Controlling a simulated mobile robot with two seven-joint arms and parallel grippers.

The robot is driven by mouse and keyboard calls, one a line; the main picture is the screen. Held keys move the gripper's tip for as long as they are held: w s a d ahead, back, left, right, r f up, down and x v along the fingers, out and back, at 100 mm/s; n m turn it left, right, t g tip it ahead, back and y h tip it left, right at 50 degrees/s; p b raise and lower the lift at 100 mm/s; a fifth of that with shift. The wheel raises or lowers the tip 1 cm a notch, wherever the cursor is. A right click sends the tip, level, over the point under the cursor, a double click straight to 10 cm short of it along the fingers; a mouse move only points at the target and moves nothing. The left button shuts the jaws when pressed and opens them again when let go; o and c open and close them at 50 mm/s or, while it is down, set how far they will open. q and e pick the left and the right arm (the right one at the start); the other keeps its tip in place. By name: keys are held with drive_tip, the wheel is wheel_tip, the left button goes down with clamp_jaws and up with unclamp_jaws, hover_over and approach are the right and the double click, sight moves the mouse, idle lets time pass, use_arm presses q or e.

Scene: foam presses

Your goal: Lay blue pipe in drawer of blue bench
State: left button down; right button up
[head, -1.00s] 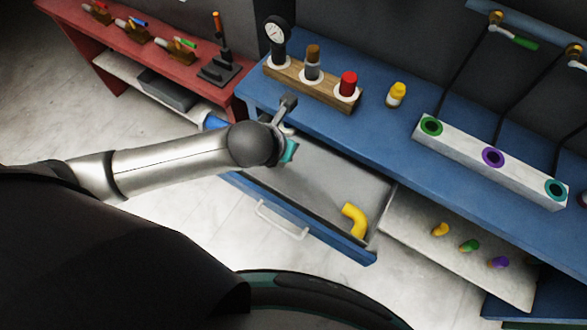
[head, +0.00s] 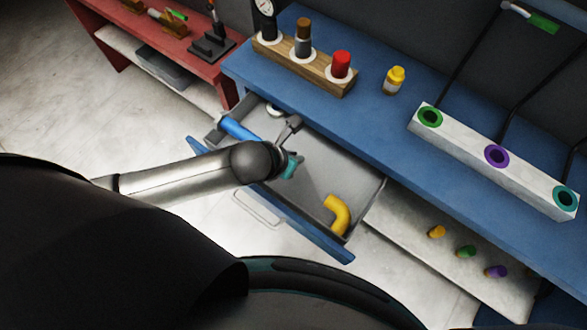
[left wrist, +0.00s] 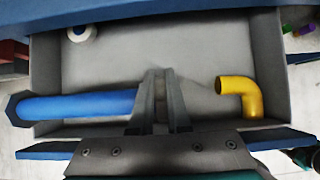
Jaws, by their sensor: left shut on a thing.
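The blue pipe (head: 240,130) is in my left gripper (head: 289,167), over the open drawer (head: 310,181) of the blue bench (head: 370,125). The left wrist view shows the pipe (left wrist: 80,105) running left from the fingers (left wrist: 162,98), roughly along the drawer's length. Its left end, with a dark collar, overlaps the drawer's left wall in that view. I cannot tell whether the pipe touches the wall or floor. The pipe's right part is hidden by the fingers. My right gripper is not in view.
A yellow elbow pipe (head: 338,214) lies at the drawer's right end. A pale round piece (left wrist: 82,33) sits in its back left corner. The bench top overhangs the drawer's back. Small coloured pieces lie on a pale shelf (head: 410,235) to the right.

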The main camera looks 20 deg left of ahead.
use_arm(q)
wheel_tip(320, 180, down, 3)
drive_tip(key=shift+w+r+b, duration=0.1)
drive_tip(key=shift+r+b, duration=0.05)
drive_tip(key=shift+b, duration=0.15)
wheel_tip(320, 180, down, 4)
drive_tip(key=shift+r+b, duration=0.25)
drive_tip(key=shift+b, duration=0.35)
drive_tip(key=shift+f, duration=0.3)
drive_tip(key=shift+f, duration=0.15)
drive_tip(key=c, duration=0.9)
unclamp_jaws()
drive_tip(key=shift+s+r, duration=0.2)
drive_tip(key=shift+r, duration=0.1)
drive_tip(key=p+v, duration=0.3)
drive_tip(key=v, duration=0.8)
drive_tip(key=shift+s+a+r+p, duration=0.1)
drive_tip(key=shift+s+r+p, duration=0.1)
drive_tip(key=shift+p, duration=0.1)
